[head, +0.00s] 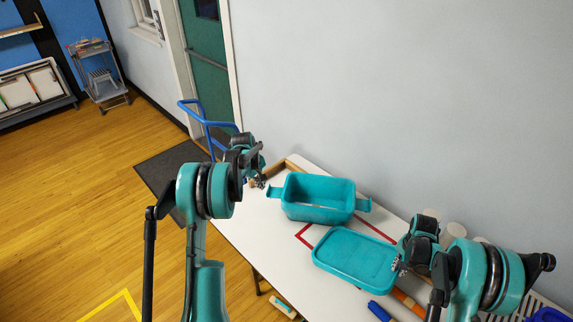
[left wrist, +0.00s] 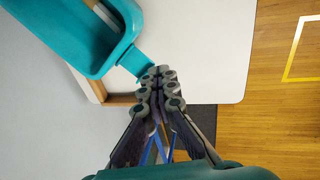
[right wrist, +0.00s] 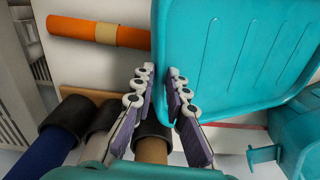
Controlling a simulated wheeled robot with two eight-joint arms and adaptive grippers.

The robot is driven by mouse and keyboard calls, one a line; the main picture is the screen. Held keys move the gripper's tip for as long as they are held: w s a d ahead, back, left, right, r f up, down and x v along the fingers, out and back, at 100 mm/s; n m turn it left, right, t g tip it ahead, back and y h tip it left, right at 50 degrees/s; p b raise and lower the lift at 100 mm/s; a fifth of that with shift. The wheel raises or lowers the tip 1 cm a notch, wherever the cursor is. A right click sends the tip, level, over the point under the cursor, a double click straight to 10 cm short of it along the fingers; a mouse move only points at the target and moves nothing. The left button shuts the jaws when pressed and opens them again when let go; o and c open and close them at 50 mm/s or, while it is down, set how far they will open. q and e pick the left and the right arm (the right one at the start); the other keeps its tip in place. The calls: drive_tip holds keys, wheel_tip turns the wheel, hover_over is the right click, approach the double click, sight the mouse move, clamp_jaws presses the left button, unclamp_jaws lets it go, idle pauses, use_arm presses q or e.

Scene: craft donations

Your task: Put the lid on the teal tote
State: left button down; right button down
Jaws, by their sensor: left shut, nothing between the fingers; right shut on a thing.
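The teal tote (head: 318,212) stands open and upright on the white table, with a handle at each end. It also shows in the left wrist view (left wrist: 75,40). The teal lid (head: 350,258) is flat, top side up, in front of the tote; I cannot tell if it touches the table. My right gripper (head: 400,267) is shut on the lid's right edge; the right wrist view shows the lid (right wrist: 245,50) between its fingertips (right wrist: 162,72). My left gripper (head: 262,184) is shut and empty beside the tote's left handle (left wrist: 135,62); I cannot tell if its fingertips (left wrist: 160,72) touch it.
Red tape (head: 304,237) marks the table by the tote and lid. An orange roll (right wrist: 85,29) and a blue roll (head: 379,311) lie near the lid. Several upright rolls (right wrist: 105,120) stand by my right gripper. A wall runs behind the table.

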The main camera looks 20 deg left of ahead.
use_arm(q)
drive_tip(key=shift+w+a+r, duration=0.3)
drive_tip(key=shift+w+a, duration=0.15)
drive_tip(key=shift+a, duration=0.1)
drive_tip(key=shift+w+a+r, duration=0.25)
drive_tip(key=shift+w+a, duration=0.2)
drive_tip(key=shift+a, duration=0.1)
use_arm(e)
drive_tip(key=shift+r, duration=0.25)
use_arm(q)
drive_tip(key=shift+w+a+r+p, duration=0.1)
drive_tip(key=shift+w+a+p, duration=0.15)
drive_tip(key=shift+p, duration=0.05)
drive_tip(key=shift+w+a+r+p, duration=0.2)
drive_tip(key=shift+w+a+r, duration=0.1)
drive_tip(key=shift+w+a, duration=0.25)
drive_tip(key=shift+w+a+r+p, duration=0.25)
drive_tip(key=shift+w+a, duration=0.25)
drive_tip(key=shift+a, duration=0.2)
drive_tip(key=shift+w+a+r+p, duration=0.15)
drive_tip(key=shift+w+a+r, duration=0.15)
drive_tip(key=shift+w+a, duration=0.25)
use_arm(e)
drive_tip(key=shift+r, duration=0.65)
use_arm(q)
drive_tip(key=c, duration=1.8)
unclamp_jaws()
drive_tip(key=v, duration=0.8)
drive_tip(key=shift+s+a, duration=0.1)
